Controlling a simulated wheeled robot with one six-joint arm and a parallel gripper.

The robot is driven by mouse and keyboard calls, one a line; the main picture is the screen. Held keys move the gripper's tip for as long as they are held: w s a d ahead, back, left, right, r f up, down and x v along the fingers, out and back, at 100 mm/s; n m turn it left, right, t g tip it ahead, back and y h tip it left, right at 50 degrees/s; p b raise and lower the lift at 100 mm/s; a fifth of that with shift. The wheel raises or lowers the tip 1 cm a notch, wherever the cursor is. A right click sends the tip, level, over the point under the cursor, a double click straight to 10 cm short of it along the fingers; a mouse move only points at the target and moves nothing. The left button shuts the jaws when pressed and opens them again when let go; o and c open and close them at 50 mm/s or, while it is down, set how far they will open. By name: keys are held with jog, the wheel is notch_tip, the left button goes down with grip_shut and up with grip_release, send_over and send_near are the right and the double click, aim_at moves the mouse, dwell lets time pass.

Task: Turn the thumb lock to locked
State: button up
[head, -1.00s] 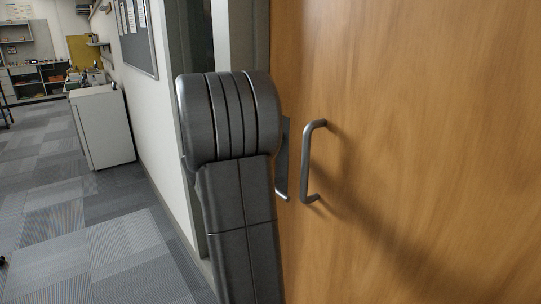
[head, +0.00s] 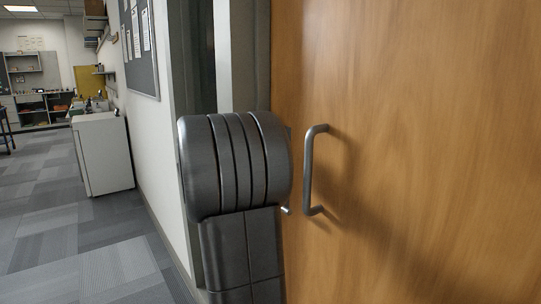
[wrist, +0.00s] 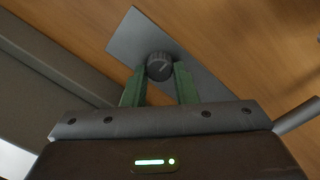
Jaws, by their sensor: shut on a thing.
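The thumb lock (wrist: 159,62) is a round dark knob with a pale mark, on a grey metal plate (wrist: 130,40) on the wooden door. The plate and knob look tilted in the wrist view. My gripper (wrist: 160,72) has its two green fingers on either side of the knob, shut on it. In the head view my arm hides the knob and nearly all of the plate. Which way the mark stands relative to locked cannot be told.
The wooden door (head: 420,150) fills the right of the head view, with a grey bar handle (head: 309,170) close beside my arm. A wall with a noticeboard (head: 139,45) is at left. A white cabinet (head: 103,155) stands farther back. The carpet (head: 90,250) is clear.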

dwell(0.3)
jog(key=o, duration=1)
jog(key=v, duration=1.4)
jog(key=shift+p, duration=0.45)
jog(key=shift+w+d, duration=0.1)
jog(key=shift+d, duration=0.05)
jog(key=f+x, duration=0.1)
jog(key=x, duration=1.2)
jog(key=shift+w+d+r+b, duration=0.25)
jog(key=shift+r+b, duration=0.15)
jog(key=shift+r, duration=0.15)
jog(key=shift+s+a, duration=0.1)
jog(key=shift+s, duration=0.05)
